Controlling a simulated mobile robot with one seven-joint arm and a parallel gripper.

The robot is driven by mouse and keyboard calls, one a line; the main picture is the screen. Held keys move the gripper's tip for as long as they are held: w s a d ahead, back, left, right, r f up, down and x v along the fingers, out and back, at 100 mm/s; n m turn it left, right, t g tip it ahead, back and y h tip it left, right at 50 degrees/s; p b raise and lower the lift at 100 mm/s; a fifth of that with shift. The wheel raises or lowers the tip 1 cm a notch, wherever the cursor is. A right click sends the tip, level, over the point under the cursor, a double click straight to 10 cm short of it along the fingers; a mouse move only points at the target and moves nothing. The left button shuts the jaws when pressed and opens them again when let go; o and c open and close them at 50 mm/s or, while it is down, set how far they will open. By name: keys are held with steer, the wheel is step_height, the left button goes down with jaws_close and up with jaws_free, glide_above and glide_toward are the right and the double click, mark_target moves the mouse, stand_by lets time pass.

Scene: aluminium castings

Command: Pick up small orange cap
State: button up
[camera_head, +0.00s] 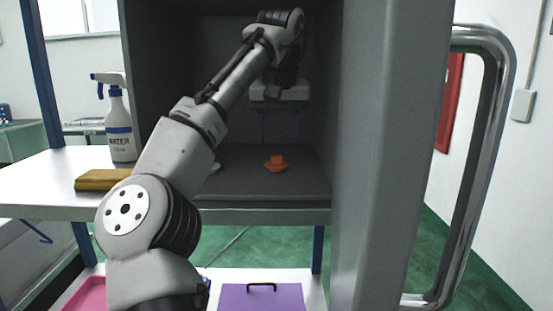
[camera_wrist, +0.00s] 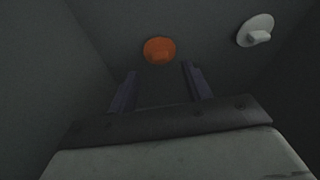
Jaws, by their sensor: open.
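The small orange cap (camera_head: 276,164) sits on the floor of a dark grey box-like compartment in the head view. It also shows in the wrist view (camera_wrist: 159,50), ahead of the fingers and roughly centred between them. My gripper (camera_wrist: 158,84) is open and empty, its two dark fingers apart. In the head view my gripper (camera_head: 277,135) hangs inside the compartment above the cap, its fingers hard to make out in the shade. Nothing touches the cap.
A whitish cap (camera_wrist: 256,30) lies to the right of the orange one in the wrist view; my arm partly hides it in the head view. The compartment's side walls (camera_head: 348,120) stand close around. A spray bottle (camera_head: 120,125) and yellow-brown sponge (camera_head: 102,180) are on the shelf outside, left.

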mark_target(277, 156)
steer(key=shift+x, duration=2.55)
steer(key=shift+w, duration=0.15)
steer(key=c, duration=1)
